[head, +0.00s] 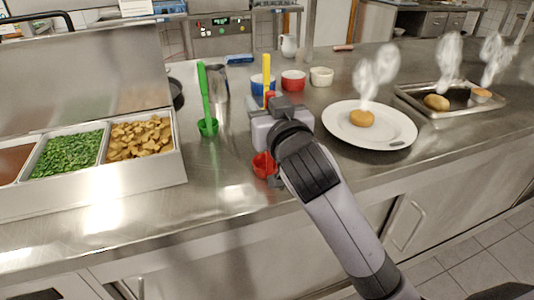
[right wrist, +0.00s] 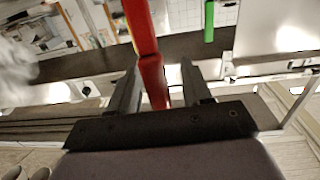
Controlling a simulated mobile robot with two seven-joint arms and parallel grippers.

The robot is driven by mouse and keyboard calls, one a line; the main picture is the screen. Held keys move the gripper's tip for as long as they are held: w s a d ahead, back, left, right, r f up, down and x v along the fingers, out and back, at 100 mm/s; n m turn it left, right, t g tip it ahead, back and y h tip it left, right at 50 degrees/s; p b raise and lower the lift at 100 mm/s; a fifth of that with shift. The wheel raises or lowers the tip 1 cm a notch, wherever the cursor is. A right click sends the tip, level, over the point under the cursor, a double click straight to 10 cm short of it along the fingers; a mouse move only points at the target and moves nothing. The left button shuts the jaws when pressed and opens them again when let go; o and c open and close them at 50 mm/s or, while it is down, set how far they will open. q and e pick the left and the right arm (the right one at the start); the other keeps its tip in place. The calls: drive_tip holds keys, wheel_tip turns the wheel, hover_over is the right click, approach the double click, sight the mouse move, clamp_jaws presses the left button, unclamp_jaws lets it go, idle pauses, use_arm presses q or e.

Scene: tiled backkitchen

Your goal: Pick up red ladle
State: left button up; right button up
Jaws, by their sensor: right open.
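The red ladle stands upright on the steel counter; its bowl (head: 262,165) shows below my right gripper (head: 268,122) in the head view. Most of its handle is hidden behind the gripper there. In the right wrist view the red handle (right wrist: 145,45) runs between the two fingers of my right gripper (right wrist: 159,72). The fingers are apart, with a gap visible beside the handle. My left gripper is not in view.
A green ladle (head: 207,100) stands to the left, and a yellow handle (head: 267,68) rises just behind the gripper. Blue (head: 257,84), red (head: 293,80) and white (head: 321,76) bowls are behind. A plate (head: 341,128) is right; a food container (head: 160,168) is left.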

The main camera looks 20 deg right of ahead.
clamp_jaws()
